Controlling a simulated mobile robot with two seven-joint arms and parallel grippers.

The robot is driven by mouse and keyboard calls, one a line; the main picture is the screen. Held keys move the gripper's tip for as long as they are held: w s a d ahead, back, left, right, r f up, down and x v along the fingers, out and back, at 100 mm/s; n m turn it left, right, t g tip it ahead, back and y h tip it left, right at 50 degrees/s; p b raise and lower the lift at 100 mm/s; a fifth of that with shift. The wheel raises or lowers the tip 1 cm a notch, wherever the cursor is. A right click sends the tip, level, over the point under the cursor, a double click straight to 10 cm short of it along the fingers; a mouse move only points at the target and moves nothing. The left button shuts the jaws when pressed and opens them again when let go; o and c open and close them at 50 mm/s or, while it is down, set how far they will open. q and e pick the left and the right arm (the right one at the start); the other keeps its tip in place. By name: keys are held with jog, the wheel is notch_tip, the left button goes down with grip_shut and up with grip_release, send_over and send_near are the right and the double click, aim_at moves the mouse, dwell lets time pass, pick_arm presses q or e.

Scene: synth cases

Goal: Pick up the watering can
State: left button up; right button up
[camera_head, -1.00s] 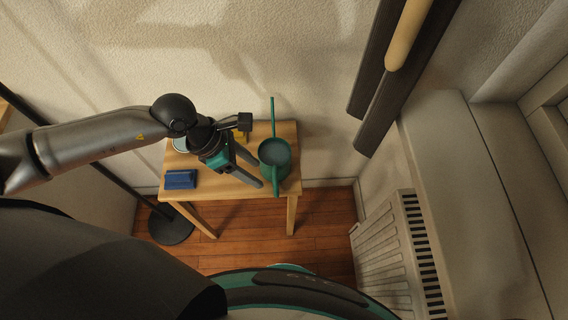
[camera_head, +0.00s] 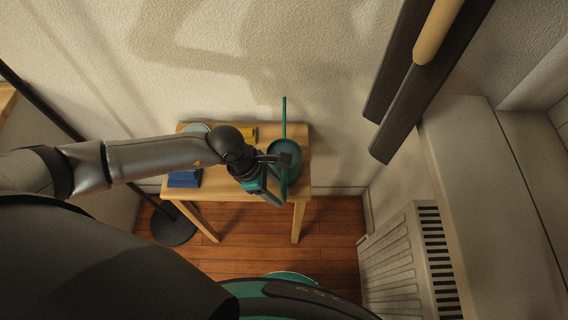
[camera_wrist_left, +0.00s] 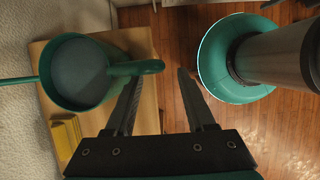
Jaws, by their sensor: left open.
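The teal watering can (camera_head: 289,149) stands upright on the small wooden table (camera_head: 232,190), near its right edge. Its thin spout points to the wall and its handle to my side. In the left wrist view the can (camera_wrist_left: 76,75) is at upper left, with its handle (camera_wrist_left: 137,68) reaching toward the fingers. My left gripper (camera_head: 279,188) is open and empty beside the handle. In the left wrist view the handle's end lies near the left fingertip of the gripper (camera_wrist_left: 160,76); I cannot tell whether they touch. My right gripper is not in view.
A blue block (camera_head: 184,179) lies at the table's left front. A yellow block (camera_head: 245,133) and a round pale dish (camera_head: 196,128) are at the back, partly behind my arm. A white radiator (camera_head: 410,260) stands at right, and a black lamp stand (camera_head: 172,228) at left.

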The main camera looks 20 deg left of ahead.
aim_at(282, 195)
pick_arm(q)
jog(key=b+x, duration=0.1)
jog(key=x, duration=0.3)
jog(key=shift+r, duration=0.1)
jog(key=c, duration=0.9)
grip_shut()
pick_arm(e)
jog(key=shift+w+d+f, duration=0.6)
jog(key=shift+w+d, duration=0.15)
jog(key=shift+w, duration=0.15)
pick_arm(q)
jog(key=shift+w+r, duration=0.1)
